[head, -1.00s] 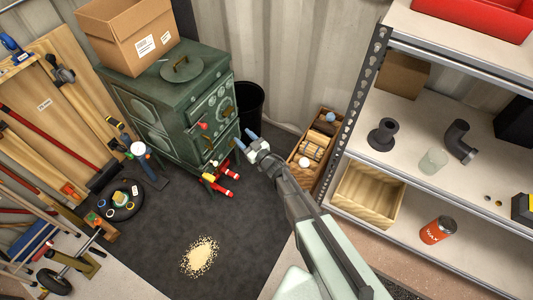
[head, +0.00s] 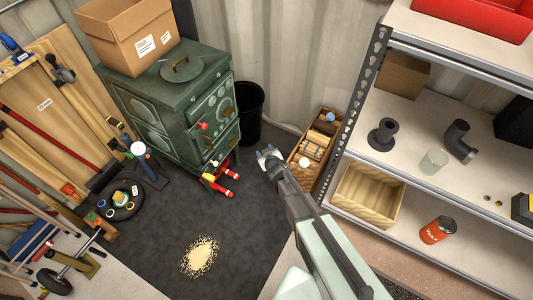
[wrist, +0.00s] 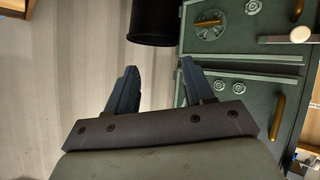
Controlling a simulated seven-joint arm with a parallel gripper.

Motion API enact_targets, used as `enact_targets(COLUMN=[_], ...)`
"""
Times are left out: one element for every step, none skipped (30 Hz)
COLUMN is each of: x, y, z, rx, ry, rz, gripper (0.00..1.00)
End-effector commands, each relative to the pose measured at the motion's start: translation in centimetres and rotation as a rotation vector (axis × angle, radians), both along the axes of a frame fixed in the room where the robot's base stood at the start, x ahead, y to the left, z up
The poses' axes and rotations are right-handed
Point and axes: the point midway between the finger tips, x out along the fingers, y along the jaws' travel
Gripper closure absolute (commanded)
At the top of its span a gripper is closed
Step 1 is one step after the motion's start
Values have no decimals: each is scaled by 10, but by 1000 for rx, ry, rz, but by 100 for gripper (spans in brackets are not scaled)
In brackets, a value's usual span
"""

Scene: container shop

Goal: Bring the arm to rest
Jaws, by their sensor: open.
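My gripper (head: 268,153) is at the end of my arm, over the dark floor mat between the green stove and the wooden crate in the head view. Its two blue fingers stand apart with nothing between them. In the wrist view my gripper (wrist: 155,90) is also open and empty. The green stove (head: 165,120) stands at the left of it, its doors also showing in the wrist view (wrist: 235,100).
A black bin (head: 249,112) stands beside the stove. A wooden crate of items (head: 327,128) is just right of my gripper. Metal shelving (head: 400,170) fills the right side. Red-and-yellow objects (head: 218,180) lie before the stove. Spilled pale grains (head: 200,256) lie on the mat.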

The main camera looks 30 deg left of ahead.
Motion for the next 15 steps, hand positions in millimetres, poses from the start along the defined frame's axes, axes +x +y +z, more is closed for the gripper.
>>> enact_targets(x=[0,-1,-1,-1,-1,-1,-1,-1,-1,-1,-1,-1,-1,-1,-1], y=[-2,-3,-4,-5,-6,-6,-6,-6,-6,-6,-6,-6,-6,-6,-6], z=[-1,-2,-3,-4,-4,-4,-5,-5,-5,-5,-5,-5,-5,-5,-5], rx=[-11,-15,-20,-23,-26,-28,-29,-30,-30,-30,-29,-29,-29,-29,-29], ry=[6,8,11,13,15,16,16,17,17,17,16,16,16,16,16], rz=[-6,-9,-11,-13,-15,-17,-17,-17,-17,-17,-17,-17,-17,-17,-17], gripper=[48,48,48,48,48,48,48,48,48,48,48,48,48,48,48])
